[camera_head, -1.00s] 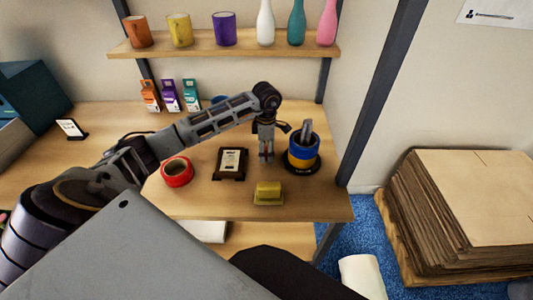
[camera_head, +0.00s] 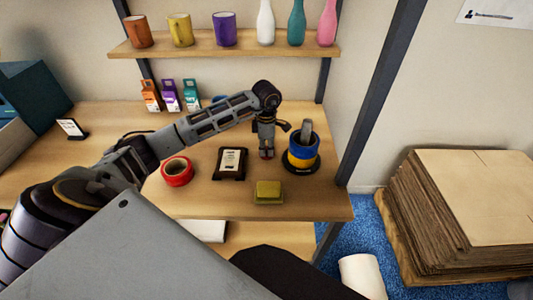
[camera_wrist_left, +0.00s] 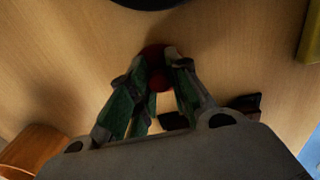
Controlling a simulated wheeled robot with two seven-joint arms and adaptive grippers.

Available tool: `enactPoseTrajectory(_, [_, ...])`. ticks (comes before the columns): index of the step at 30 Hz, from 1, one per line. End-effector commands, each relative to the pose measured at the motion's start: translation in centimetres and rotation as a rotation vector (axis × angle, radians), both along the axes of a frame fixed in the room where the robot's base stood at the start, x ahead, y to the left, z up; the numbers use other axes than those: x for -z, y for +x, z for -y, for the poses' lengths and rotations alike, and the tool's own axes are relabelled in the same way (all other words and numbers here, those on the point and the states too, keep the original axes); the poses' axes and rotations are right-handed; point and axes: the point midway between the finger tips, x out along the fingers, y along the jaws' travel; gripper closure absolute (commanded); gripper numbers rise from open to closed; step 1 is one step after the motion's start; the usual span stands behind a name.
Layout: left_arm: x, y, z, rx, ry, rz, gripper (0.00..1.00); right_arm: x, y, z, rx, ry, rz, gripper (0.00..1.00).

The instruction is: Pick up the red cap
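The red cap (camera_wrist_left: 153,53) is a small dark-red round thing on the wooden table, between the fingertips of my left gripper (camera_wrist_left: 160,62) in the left wrist view. The fingers are drawn close together at its two sides and hide part of it. In the head view my left gripper (camera_head: 266,155) points down at the table, between the framed card and the blue-and-yellow pot, with only a trace of red at its tips. I see no gap under the cap. My right gripper is not in view.
A blue-and-yellow pot (camera_head: 302,157) on a black base stands close right of the gripper. A framed card (camera_head: 231,162) and a red tape roll (camera_head: 177,172) lie left. A yellow block (camera_head: 268,191) is in front. A shelf (camera_head: 225,43) with mugs and bottles hangs behind.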

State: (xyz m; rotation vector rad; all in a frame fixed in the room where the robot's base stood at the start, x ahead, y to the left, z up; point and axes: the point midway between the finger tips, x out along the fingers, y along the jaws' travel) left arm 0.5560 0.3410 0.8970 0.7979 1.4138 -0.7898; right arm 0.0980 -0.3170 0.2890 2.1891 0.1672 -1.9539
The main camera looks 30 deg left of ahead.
Motion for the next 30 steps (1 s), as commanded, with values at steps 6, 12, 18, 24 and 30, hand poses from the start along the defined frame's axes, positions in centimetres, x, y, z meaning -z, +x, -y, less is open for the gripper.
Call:
enactPoseTrajectory(6, [0.7, -0.4, 0.1, 0.002, 0.001, -0.014, 0.99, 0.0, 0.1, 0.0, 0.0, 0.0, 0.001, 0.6])
enactPoseTrajectory(12, [0.8, -0.4, 0.1, 0.002, 0.001, -0.017, 0.99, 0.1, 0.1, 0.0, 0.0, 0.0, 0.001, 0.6])
enactPoseTrajectory(18, [0.0, -0.4, 0.1, 0.003, 0.001, -0.017, 0.99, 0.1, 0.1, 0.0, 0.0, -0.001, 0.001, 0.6])
enactPoseTrajectory(24, [-2.4, -0.2, 0.1, 0.003, 0.001, -0.01, 0.99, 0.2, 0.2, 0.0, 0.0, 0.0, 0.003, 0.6])
enactPoseTrajectory(30, [-5.3, -0.1, 0.0, 0.001, 0.001, -0.006, 0.99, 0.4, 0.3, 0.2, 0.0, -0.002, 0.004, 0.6])
